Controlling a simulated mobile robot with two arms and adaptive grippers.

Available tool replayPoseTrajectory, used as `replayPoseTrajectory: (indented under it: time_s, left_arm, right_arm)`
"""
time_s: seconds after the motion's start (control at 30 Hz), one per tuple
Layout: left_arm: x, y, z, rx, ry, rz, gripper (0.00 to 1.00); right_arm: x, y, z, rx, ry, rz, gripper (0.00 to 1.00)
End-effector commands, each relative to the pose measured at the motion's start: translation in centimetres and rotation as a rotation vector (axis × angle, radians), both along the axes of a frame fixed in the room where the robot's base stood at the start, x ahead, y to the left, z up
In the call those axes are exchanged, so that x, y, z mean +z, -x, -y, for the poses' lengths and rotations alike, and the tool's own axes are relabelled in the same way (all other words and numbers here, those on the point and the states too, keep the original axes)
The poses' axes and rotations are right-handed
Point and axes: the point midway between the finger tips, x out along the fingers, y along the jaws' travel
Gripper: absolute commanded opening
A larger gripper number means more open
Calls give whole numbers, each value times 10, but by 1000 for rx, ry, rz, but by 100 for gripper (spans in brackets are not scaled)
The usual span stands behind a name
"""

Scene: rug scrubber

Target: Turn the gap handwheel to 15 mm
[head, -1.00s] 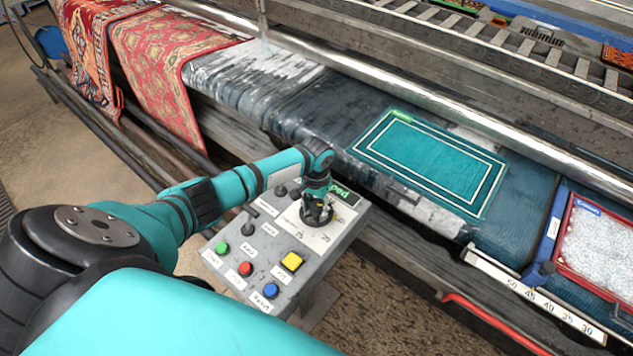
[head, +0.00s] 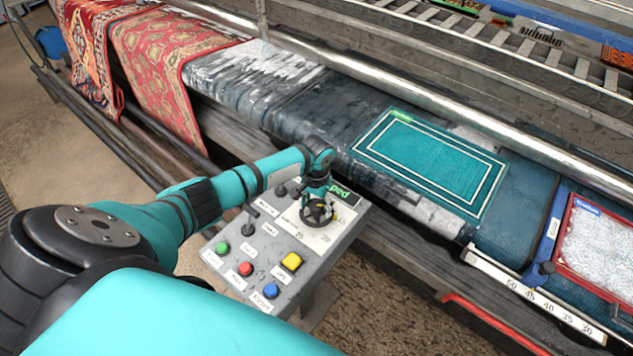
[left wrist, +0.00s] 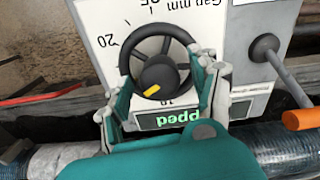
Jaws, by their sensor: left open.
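The gap handwheel (left wrist: 133,35) is a black spoked ring with a dark hub and a yellow mark on the hub's lower side in the left wrist view. It sits on a white gap scale plate (left wrist: 90,22), seen upside down with a 20 at its left. In the head view the handwheel (head: 318,222) is on the grey control panel, partly under my left gripper (head: 318,202). In the left wrist view my left gripper (left wrist: 163,70) is open, its fingers on either side of the wheel. I cannot tell whether they touch it. My right gripper is out of view.
The control panel (head: 240,262) carries green, red, yellow and blue buttons and levers close by. A small display (left wrist: 165,121) ends in "pped". A ruler strip (head: 530,290) lies at the machine's front edge.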

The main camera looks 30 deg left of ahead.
Motion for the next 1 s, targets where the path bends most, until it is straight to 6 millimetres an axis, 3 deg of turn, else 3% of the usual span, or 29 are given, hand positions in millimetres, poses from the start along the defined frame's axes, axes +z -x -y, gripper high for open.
replayPoseTrajectory:
  time_s: [0.53,0.7,1.0]
  left_arm:
    - [100,-1,-1,0,-1,5,63]
    - [114,-1,-1,1,0,3,63]
    - [117,-1,-1,1,0,3,63]
  right_arm:
    - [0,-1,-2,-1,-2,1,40]
    - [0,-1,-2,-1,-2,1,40]
    - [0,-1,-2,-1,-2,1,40]
